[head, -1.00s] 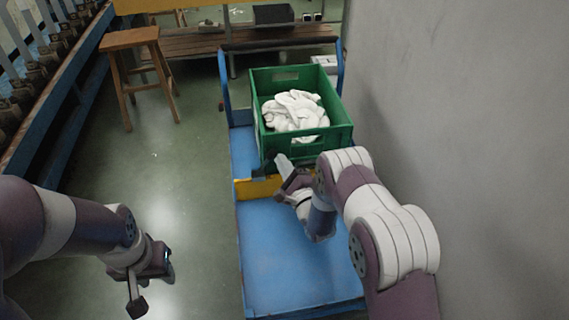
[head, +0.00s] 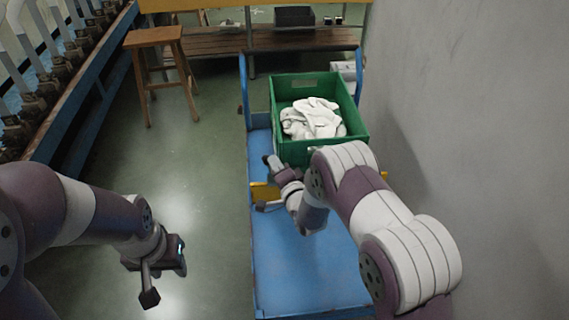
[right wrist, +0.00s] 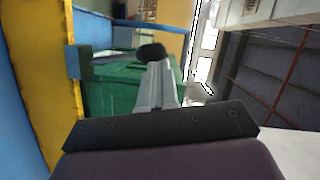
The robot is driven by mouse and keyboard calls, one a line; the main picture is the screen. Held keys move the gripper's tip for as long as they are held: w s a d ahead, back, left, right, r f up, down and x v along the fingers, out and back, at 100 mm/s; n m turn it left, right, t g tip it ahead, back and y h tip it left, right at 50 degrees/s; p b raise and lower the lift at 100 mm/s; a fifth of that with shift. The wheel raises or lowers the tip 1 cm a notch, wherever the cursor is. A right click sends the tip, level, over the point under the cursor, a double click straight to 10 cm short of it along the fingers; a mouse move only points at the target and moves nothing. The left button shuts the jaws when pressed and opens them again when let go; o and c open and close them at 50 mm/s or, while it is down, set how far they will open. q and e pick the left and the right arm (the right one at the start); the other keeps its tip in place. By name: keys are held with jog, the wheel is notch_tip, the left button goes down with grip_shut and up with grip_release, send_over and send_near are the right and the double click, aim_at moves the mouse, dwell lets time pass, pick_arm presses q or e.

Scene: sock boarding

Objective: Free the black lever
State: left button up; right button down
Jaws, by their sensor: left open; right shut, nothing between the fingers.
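My right gripper (right wrist: 154,72) is shut and empty. In the head view the right gripper (head: 273,163) is at the crate's near left corner, where the lever is hard to make out. My left gripper (head: 180,258) is open and empty over the floor, left of the trolley.
The green crate (head: 352,148) holds white cloth (head: 315,118) and stands on the blue trolley (head: 285,275). A yellow bar (head: 262,192) crosses the deck before it. A grey wall (head: 470,120) stands close on the right. A wooden stool (head: 155,40) stands on open floor.

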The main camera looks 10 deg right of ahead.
jog(key=shift+a+f+n+g+h, duration=0.15)
jog(key=shift+a+n+g+h, duration=0.2)
jog(key=shift+a+n, duration=0.9)
pick_arm(q)
jog(key=shift+f+b, duration=0.5)
pick_arm(e)
jog(key=shift+a+f, duration=0.15)
jog(key=shift+a, duration=0.3)
jog(key=shift+a, duration=0.1)
